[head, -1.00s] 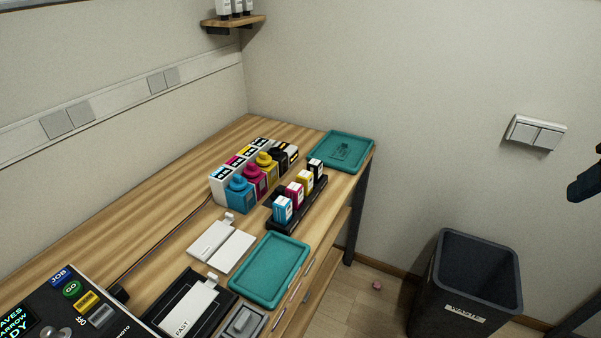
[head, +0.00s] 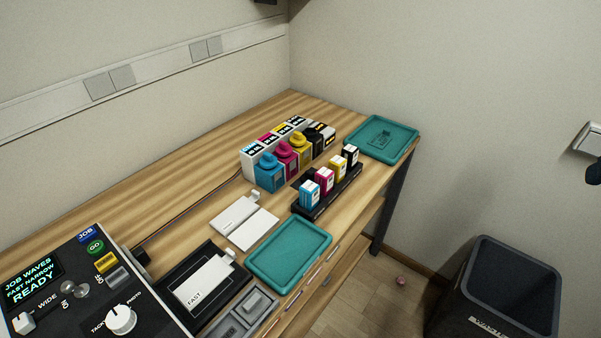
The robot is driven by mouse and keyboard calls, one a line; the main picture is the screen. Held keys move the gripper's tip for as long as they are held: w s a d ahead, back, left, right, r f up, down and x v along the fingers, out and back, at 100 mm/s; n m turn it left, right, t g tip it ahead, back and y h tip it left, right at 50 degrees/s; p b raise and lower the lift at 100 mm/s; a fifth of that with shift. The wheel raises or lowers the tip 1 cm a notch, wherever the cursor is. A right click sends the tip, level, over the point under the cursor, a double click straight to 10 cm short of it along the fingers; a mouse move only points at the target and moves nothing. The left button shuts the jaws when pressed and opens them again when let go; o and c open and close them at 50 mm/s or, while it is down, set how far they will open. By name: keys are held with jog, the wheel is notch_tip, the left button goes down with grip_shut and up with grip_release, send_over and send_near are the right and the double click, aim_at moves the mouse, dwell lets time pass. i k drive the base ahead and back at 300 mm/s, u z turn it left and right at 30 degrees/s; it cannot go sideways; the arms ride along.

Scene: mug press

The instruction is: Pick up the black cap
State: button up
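The black cap (head: 316,129) appears as a dark shape on top of the black ink bottle (head: 320,142), at the far right end of a row of bottles on the wooden table. Its outline blends with the bottle, so I cannot tell exactly how it sits. Beside it stand the yellow-capped bottle (head: 304,147), the magenta-capped bottle (head: 288,158) and the cyan-capped bottle (head: 270,175). My gripper's fingers are not in view. Only a dark piece, possibly part of my arm, shows at the right edge, far from the bottles.
A black rack (head: 335,194) of small cartridges stands right in front of the bottles. One teal tray (head: 288,256) lies nearer and another teal tray (head: 402,153) at the far corner. A control panel (head: 75,270) is at lower left. A dark bin (head: 500,290) stands on the floor.

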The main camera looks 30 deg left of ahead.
aim_at(307, 175)
jog(key=z, duration=0.55)
jog(key=i, duration=0.1)
jog(key=u, duration=2.4)
jog(key=k, duration=0.6)
jog(key=u, duration=0.15)
jog(key=i, duration=0.6)
jog(key=z, duration=0.1)
